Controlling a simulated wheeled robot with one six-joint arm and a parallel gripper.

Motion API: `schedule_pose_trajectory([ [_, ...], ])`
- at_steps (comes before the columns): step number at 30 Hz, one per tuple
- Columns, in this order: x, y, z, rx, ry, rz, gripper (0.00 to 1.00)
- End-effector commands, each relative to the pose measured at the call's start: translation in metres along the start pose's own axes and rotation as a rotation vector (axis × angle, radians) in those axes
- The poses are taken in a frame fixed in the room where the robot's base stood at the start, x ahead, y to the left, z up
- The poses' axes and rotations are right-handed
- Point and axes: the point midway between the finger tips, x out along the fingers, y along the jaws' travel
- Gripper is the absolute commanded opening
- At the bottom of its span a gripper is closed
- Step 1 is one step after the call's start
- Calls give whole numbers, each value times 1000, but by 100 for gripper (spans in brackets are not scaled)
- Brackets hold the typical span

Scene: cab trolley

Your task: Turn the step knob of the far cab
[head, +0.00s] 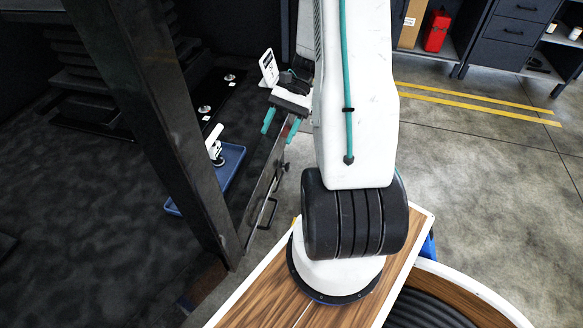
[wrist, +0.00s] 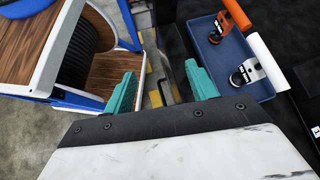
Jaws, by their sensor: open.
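My gripper (head: 281,124) has two teal fingers, spread apart with nothing between them. In the head view it hangs over a narrow metal edge or rail, right of the blue tray. In the wrist view my gripper (wrist: 160,90) is open above the floor, between a wood-topped cart and the tray. My gripper is apart from both.
A blue tray (head: 232,160) lies left of my gripper; in the wrist view it holds an orange-handled tool (wrist: 236,15) and a white-handled tool (wrist: 266,60). A dark post (head: 160,120) crosses the left foreground. Grey floor with yellow lines (head: 480,102) is open at right.

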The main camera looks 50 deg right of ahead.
Motion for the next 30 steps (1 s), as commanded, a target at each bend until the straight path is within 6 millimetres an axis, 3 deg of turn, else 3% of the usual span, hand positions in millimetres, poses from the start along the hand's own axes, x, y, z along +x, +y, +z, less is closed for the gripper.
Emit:
schedule_pose_trajectory([
  [1,4,7,-24,59,-45,-58,57],
  [8,24,34,-124,304,-220,-346,57],
  [18,81,85,-268,643,-476,-821,57],
  [24,98,102,-336,773,-577,-1079,57],
  [27,87,102,-362,805,-606,-1192,57],
  [30,71,97,-371,814,-623,-1251,57],
])
